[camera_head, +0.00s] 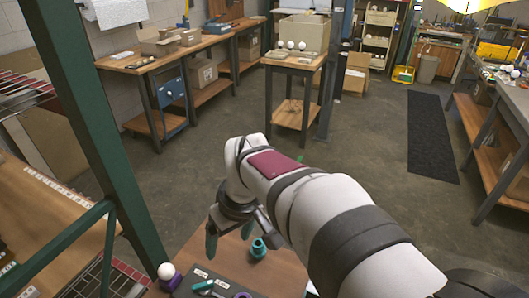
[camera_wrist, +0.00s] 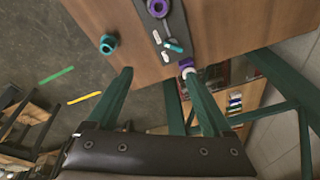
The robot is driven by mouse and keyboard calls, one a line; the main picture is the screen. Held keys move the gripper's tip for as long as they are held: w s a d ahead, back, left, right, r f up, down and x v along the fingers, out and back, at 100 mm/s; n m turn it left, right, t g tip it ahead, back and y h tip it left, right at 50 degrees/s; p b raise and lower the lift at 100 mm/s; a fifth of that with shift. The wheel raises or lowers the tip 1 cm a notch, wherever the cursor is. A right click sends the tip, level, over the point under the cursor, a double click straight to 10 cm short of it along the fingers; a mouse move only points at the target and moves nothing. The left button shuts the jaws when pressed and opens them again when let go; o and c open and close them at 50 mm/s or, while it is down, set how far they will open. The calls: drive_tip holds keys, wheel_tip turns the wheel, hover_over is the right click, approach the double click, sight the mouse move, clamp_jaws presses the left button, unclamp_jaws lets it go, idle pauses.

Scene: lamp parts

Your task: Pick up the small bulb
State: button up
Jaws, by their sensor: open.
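A small white bulb (camera_head: 165,271) sits upright in or on a purple piece (camera_head: 172,283) at the left edge of the near wooden table. In the wrist view the bulb (camera_wrist: 188,71) is partly hidden by the tip of the right finger, with the purple piece (camera_wrist: 186,62) beside it. I cannot tell from this whether finger and bulb touch.
A teal cup-like part (camera_head: 258,249) stands right of a dark tray (camera_wrist: 173,28) holding a purple ring (camera_wrist: 158,8) and a teal piece (camera_wrist: 174,46). A green post (camera_head: 95,110) rises close on the left. More white bulbs (camera_head: 291,45) stand on a far table.

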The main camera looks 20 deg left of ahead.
sight(166, 268)
drive_tip(key=s+a+f+n, duration=0.2)
drive_tip(key=a+n, duration=0.1)
drive_tip(key=a, duration=0.3)
drive_tip(key=s+a+f+n, duration=0.2)
drive_tip(key=a, duration=0.5)
drive_tip(key=shift+y, duration=0.3)
drive_tip(key=x, duration=1.5)
drive_tip(key=shift+s+a, duration=0.25)
drive_tip(key=shift+s, duration=0.05)
drive_tip(key=c, duration=1.2)
